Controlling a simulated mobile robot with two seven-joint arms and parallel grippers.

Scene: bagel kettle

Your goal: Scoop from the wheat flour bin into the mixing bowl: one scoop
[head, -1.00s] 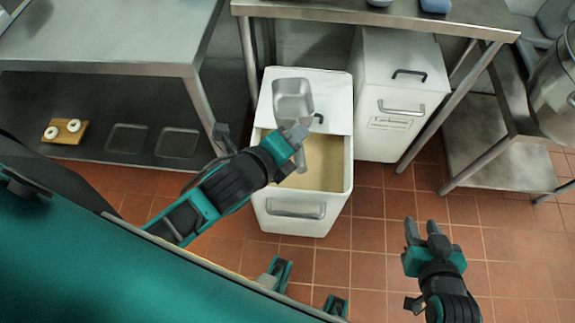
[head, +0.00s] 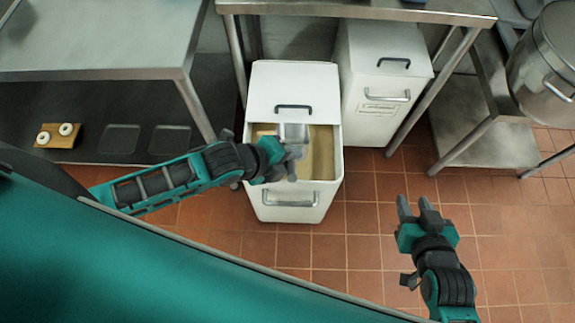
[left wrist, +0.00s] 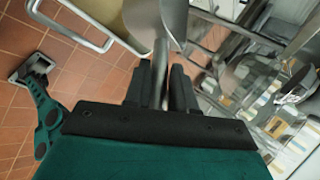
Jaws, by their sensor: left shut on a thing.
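The open white flour bin (head: 319,193) stands on the floor in the middle of the head view, with tan flour (head: 321,158) inside. My left gripper (head: 293,151) is over the bin's opening, shut on the handle of a metal scoop (head: 293,132). The scoop's head lies at the lid edge of the opening; I cannot tell whether it touches the flour. In the left wrist view the scoop (left wrist: 155,18) extends away from the fingers. My right gripper (head: 416,208) is open and empty over the floor at right. I see no mixing bowl I can identify.
A closed white bin (head: 385,110) stands right of the open one, partly under a steel table (head: 350,8). Another steel table (head: 100,40) is at left, with a wooden board (head: 58,141) of bagels below. A large steel pot (head: 545,60) is at right. Tiled floor is clear in front.

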